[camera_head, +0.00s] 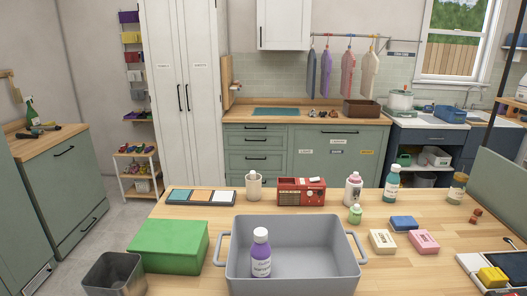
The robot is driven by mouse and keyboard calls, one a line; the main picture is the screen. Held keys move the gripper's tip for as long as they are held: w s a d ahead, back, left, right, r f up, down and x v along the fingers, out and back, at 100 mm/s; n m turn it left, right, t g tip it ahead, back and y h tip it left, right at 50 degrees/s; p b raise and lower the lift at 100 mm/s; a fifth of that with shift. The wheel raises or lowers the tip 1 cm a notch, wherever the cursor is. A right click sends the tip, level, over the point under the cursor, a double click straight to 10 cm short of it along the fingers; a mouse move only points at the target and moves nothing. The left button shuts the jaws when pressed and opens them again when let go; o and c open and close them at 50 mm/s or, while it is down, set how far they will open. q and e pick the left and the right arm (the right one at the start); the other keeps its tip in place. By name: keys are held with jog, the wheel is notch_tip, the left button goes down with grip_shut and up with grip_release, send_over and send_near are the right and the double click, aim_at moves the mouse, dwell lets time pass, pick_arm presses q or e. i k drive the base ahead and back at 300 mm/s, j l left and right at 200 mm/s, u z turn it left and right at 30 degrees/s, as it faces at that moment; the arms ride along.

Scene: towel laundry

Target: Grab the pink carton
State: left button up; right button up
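A small pink carton (423,242) with a pale label lies on the wooden table (190,211), right of the grey tub. A cream carton (383,241) of similar shape lies just left of it, and a blue block (404,223) lies behind it. Nothing covers the pink carton. Neither of my grippers is in view.
A grey two-handled tub (292,222) holding a purple bottle (261,254) stands at the front middle. A green box (168,246) is left of it. Bare wood lies right of the pink carton.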

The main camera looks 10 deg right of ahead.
aim_at(423, 240)
jog(key=z, duration=1.6)
jog(key=l+u, duration=0.3)
